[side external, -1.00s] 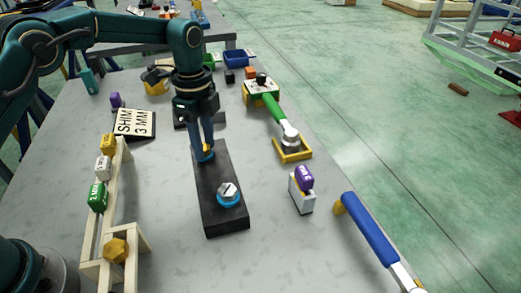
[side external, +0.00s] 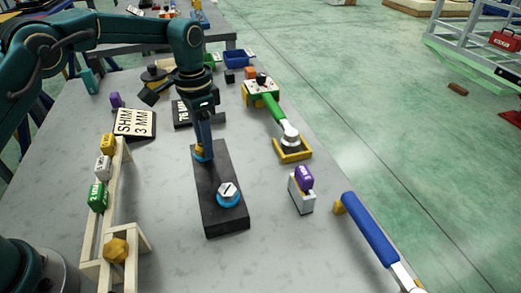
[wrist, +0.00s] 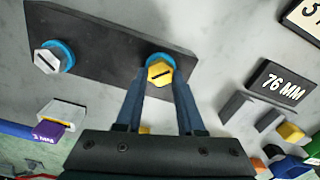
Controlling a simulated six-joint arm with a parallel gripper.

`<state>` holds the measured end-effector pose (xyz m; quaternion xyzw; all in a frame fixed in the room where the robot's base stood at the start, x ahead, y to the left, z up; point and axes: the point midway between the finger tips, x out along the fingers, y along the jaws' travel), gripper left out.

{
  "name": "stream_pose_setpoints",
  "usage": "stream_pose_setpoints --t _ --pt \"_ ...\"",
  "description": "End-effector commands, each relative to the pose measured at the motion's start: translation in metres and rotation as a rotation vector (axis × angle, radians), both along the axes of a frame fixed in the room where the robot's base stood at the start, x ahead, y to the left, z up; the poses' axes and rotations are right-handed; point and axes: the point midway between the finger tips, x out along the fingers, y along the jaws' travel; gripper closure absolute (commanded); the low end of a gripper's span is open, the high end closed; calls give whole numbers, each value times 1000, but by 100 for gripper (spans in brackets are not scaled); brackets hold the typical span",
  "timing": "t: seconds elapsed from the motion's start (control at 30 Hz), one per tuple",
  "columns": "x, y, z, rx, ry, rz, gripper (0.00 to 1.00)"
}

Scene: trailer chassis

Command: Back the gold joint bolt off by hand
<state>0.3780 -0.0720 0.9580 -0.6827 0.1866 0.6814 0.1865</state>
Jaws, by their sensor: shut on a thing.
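The gold joint bolt (wrist: 160,71) sits over a blue ring at one end of the black plate (wrist: 105,42) and has a dark slot across its head. My gripper (wrist: 157,82) is shut on the gold bolt's head, one finger on each side. In the side external view my gripper (side external: 203,153) points down at the plate's far end, and its fingers mostly hide the bolt there. A silver slotted bolt (side external: 228,189) with a blue ring sits at the plate's near end; it also shows in the wrist view (wrist: 47,61).
A wooden rack (side external: 104,215) with coloured blocks stands to the left. A white holder with a purple block (side external: 304,177) stands right of the plate. A green-handled tool (side external: 276,108) and a blue-handled tool (side external: 369,228) lie farther right. Bare table surrounds the plate.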

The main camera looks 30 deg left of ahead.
Motion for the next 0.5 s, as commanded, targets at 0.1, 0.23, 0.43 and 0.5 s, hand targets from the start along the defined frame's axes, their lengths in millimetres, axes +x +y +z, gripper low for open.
stream_pose_setpoints --t 0.1,0.23,0.43,0.5 --pt "0 2 -3 4 5 110 100" --pt "0 3 -3 5 5 234 100" --pt "0 4 -3 5 6 424 100" --pt "0 4 -3 5 6 490 100"
